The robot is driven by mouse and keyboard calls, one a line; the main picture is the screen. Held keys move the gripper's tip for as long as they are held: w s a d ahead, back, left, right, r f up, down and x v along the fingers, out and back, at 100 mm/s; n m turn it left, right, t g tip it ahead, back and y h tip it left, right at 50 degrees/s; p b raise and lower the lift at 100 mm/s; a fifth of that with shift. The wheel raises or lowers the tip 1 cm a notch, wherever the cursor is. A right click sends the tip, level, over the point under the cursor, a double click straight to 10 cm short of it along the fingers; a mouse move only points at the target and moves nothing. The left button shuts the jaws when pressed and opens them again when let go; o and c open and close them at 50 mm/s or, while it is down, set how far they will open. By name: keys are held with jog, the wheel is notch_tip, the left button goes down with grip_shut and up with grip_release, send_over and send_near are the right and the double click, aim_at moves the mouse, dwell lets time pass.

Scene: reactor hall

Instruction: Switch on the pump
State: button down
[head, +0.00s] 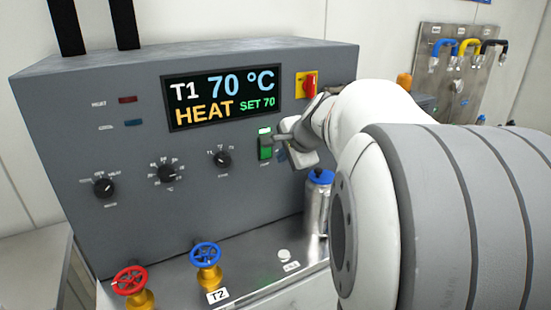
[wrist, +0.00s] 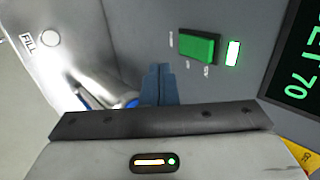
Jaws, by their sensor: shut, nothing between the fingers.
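The pump's green rocker switch (head: 265,147) is on the grey control panel, below the display. It shows whole in the wrist view (wrist: 198,46), with a small lamp (wrist: 233,53) beside it, lit pale green. The lamp also shows lit above the switch in the head view (head: 264,131). My gripper (head: 281,144) is just right of the switch, close to the panel. Its fingers (wrist: 158,84) are together and empty, beside the switch and apart from it in the wrist view. The small print around the switch is too blurred to read.
The display (head: 222,97) reads T1 70 °C, HEAT, SET 70. Black knobs (head: 167,173) are to the left, a red knob on a yellow plate (head: 308,85) above right. A blue-capped bottle (head: 318,200) stands below my gripper; red (head: 130,280) and blue (head: 206,255) valves are at the front.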

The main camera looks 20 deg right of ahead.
jog(key=s+f+v, duration=0.1)
jog(key=v, duration=0.6)
jog(key=shift+b, duration=0.45)
jog(key=shift+s, duration=0.1)
jog(key=s+a+f+n+g, duration=0.6)
jog(key=s+a+f+n, duration=0.9)
jog(key=f+n, duration=0.2)
jog(key=shift+s+a+f, duration=0.3)
jog(key=shift+a, duration=0.05)
dwell(2.7)
